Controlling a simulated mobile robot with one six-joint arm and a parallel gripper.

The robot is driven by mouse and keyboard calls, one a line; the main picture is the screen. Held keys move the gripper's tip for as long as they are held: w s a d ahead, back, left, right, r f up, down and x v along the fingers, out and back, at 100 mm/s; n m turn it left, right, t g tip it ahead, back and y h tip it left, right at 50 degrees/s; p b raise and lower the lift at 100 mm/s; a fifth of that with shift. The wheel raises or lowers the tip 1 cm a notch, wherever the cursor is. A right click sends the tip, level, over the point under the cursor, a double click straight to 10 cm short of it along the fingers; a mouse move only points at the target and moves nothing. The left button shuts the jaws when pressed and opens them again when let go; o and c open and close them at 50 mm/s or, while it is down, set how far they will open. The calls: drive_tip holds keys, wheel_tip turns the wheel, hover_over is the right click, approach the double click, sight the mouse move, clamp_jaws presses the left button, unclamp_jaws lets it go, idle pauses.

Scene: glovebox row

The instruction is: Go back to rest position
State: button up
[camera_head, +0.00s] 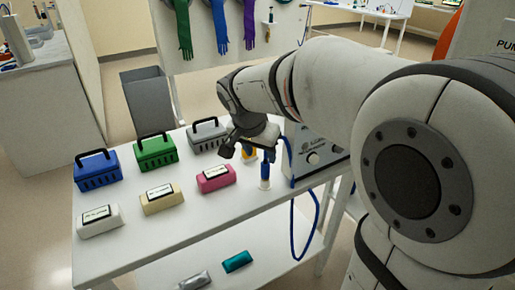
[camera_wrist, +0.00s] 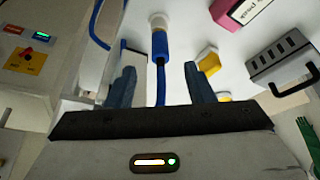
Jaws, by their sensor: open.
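My gripper (camera_head: 246,150) hangs over the right part of the white table (camera_head: 215,208), fingers pointing down. In the wrist view its two fingers (camera_wrist: 161,85) stand wide apart with nothing held. A blue and white tool (camera_wrist: 160,42) with a blue cable shows between the fingers in that view. In the head view this tool (camera_head: 265,172) stands upright on the table just beside my gripper. I cannot tell whether it touches a finger. A yellow and white item (camera_wrist: 209,62) lies beside the right finger, partly hidden.
Blue (camera_head: 97,171), green (camera_head: 156,152) and grey (camera_head: 207,136) baskets line the table's back. White (camera_head: 99,220), tan (camera_head: 162,198) and pink (camera_head: 215,178) packs lie in front. A knobbed box (camera_head: 318,157) stands right. Gloves (camera_head: 220,27) hang behind. The table's front is clear.

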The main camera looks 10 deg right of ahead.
drive_tip(key=s+d+r+n+y+p, duration=0.1)
drive_tip(key=s+n+p, duration=0.3)
drive_tip(key=s, duration=0.5)
drive_tip(key=s+r+n+y+p, duration=0.1)
drive_tip(key=s+n+p, duration=0.2)
drive_tip(key=s, duration=0.6)
drive_tip(key=shift+s+d+n+g+y+p, duration=0.2)
drive_tip(key=shift+d+n+g+y+p, duration=0.2)
drive_tip(key=shift+n, duration=0.1)
drive_tip(key=shift+r, duration=0.1)
